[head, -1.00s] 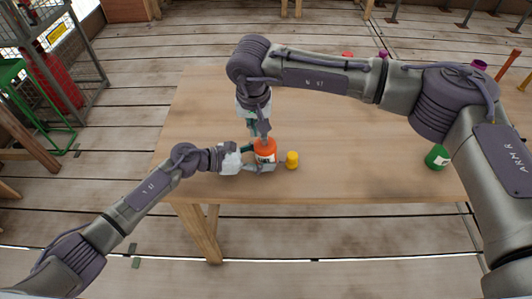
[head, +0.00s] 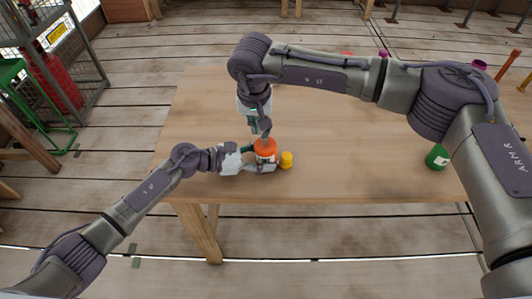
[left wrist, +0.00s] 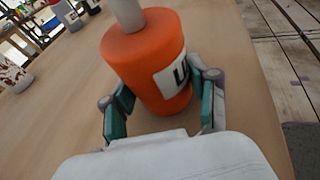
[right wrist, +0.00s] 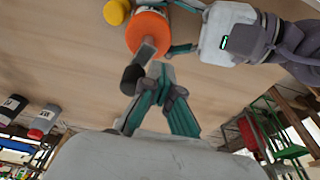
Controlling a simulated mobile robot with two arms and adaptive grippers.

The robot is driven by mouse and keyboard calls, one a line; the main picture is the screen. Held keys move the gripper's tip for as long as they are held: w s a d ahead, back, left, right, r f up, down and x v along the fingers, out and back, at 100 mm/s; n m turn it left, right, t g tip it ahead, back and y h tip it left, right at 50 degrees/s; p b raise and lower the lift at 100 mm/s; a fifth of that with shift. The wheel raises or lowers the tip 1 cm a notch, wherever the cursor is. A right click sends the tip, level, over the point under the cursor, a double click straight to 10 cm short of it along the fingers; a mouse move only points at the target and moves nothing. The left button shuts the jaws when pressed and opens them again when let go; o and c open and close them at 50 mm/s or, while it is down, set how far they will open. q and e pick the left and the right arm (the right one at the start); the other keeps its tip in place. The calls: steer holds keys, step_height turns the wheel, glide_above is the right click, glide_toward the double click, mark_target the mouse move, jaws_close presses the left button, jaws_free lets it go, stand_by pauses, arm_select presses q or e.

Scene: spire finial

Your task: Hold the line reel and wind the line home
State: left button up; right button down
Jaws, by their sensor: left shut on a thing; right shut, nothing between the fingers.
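The orange line reel (head: 266,147), with a white label, stands upright near the table's front left edge. It also shows in the left wrist view (left wrist: 140,58). My left gripper (head: 256,160) is shut around its lower body from the left. On top, a grey crank (right wrist: 146,52) with a dark knob (right wrist: 132,78) shows in the right wrist view. My right gripper (right wrist: 158,70) is shut and empty, pointing down above the reel, its tips close beside the knob. I cannot tell whether they touch. A yellow cylinder (head: 286,159) stands close to the reel's right side. No line is visible.
A green canister (head: 437,158) stands at the table's right. Small red (head: 347,54) and purple (head: 383,54) things are at the back, partly behind my right arm. The table (head: 340,170) between the yellow cylinder and the green canister is clear.

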steer(key=shift+s+a, duration=0.15)
steer(key=shift+s, duration=0.1)
steer(key=shift+r, duration=0.15)
step_height(320, 180, up, 7)
stand_by(0.7)
stand_by(0.4)
arm_select(q)
steer(key=o, duration=0.9)
steer(key=shift+o, duration=0.2)
